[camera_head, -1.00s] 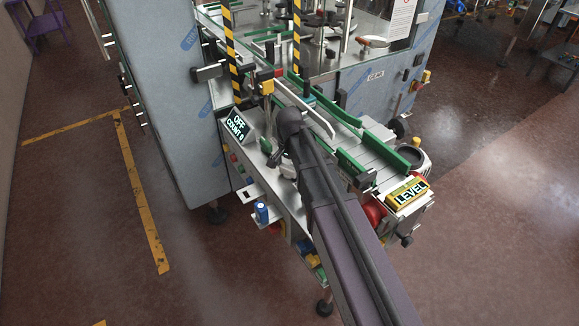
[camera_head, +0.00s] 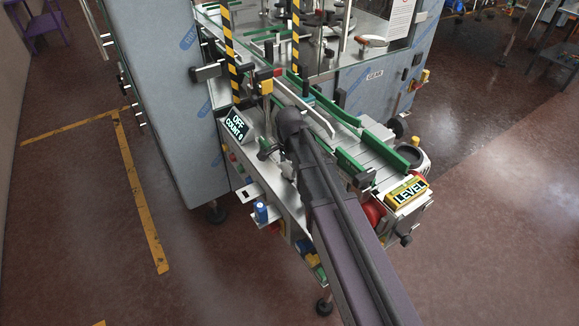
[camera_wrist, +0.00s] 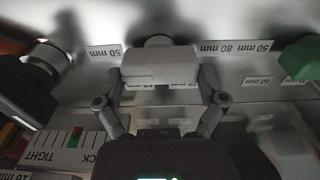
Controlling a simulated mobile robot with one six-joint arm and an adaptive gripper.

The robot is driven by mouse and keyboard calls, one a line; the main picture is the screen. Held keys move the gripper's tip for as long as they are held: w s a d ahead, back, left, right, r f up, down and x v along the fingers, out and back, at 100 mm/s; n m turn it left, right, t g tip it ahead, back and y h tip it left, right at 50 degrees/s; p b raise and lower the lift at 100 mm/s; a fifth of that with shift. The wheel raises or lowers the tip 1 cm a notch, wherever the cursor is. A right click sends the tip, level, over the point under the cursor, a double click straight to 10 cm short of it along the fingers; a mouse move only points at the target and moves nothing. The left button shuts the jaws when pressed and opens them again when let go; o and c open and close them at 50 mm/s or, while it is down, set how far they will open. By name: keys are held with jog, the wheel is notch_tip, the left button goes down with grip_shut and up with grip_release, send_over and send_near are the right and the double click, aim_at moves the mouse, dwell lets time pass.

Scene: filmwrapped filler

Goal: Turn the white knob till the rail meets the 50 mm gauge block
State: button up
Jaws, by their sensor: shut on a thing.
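The pale, blocky white knob (camera_wrist: 160,66) sits in the middle of the wrist view, with a rounded light part behind it against a metal plate. My gripper (camera_wrist: 161,88) has its fingers on either side of it, shut on it. In the head view my gripper (camera_head: 277,154) is small and partly hidden by my wrist, and the knob cannot be made out. Green-edged rails (camera_head: 334,106) run along the conveyor. A green end (camera_wrist: 302,58) shows at right in the wrist view.
A dark knob with a light shaft (camera_wrist: 45,65) stands left of my gripper. A scale marked TIGHT (camera_wrist: 72,150) lies lower left. A display reading OFF, COUNT 0 (camera_head: 237,127), striped posts (camera_head: 231,60) and a LEVEL sign (camera_head: 408,194) surround the work area.

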jog(key=shift+w, duration=0.2)
jog(key=o, duration=0.8)
jog(key=shift+s, duration=0.1)
jog(key=shift+n, duration=0.4)
